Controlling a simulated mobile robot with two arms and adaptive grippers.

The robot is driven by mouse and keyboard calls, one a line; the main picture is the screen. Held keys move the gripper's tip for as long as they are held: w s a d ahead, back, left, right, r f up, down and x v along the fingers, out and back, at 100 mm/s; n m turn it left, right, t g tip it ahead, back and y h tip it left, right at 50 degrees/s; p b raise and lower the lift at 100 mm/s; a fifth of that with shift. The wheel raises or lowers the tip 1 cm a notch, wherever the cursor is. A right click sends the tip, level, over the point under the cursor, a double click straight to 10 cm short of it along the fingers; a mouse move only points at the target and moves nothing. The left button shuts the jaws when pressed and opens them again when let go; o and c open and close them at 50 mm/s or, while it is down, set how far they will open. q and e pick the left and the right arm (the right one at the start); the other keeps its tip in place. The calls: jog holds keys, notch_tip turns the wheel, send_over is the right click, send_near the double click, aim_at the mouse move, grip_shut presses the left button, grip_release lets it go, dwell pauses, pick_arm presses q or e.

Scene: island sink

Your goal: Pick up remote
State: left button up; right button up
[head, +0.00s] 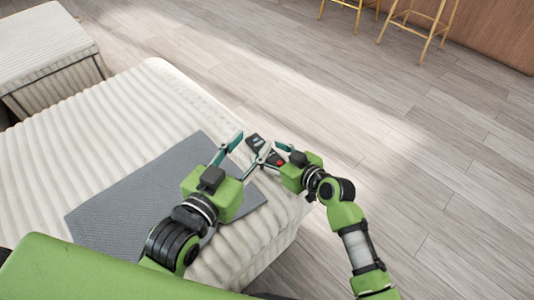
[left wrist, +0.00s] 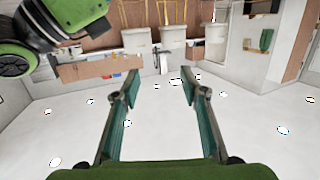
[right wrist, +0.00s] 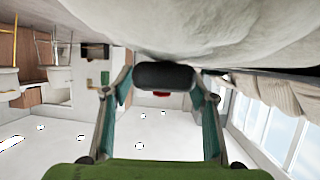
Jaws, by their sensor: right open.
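The dark remote (head: 255,142) lies at the edge of the cream ribbed seat, partly hidden by my grippers in the head view. Its dark end (right wrist: 163,75) shows between the fingertips of my right gripper (right wrist: 160,88), with a small red part below it. My right gripper (head: 274,157) is open, its fingers on either side of the remote's near end; I cannot tell whether they touch it. My left gripper (head: 248,146) is open, close to the remote in the head view. In the left wrist view, the left gripper (left wrist: 160,86) has nothing between its fingers.
A grey textured mat (head: 130,203) lies on the seat (head: 110,125) under my left arm. Another cream seat (head: 45,45) stands at the upper left. Stools (head: 420,20) stand at the far top right. The wooden floor (head: 430,130) to the right is clear.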

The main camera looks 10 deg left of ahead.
jog(key=c, duration=1.3)
jog(key=shift+o, duration=0.2)
jog(key=shift+r, duration=0.15)
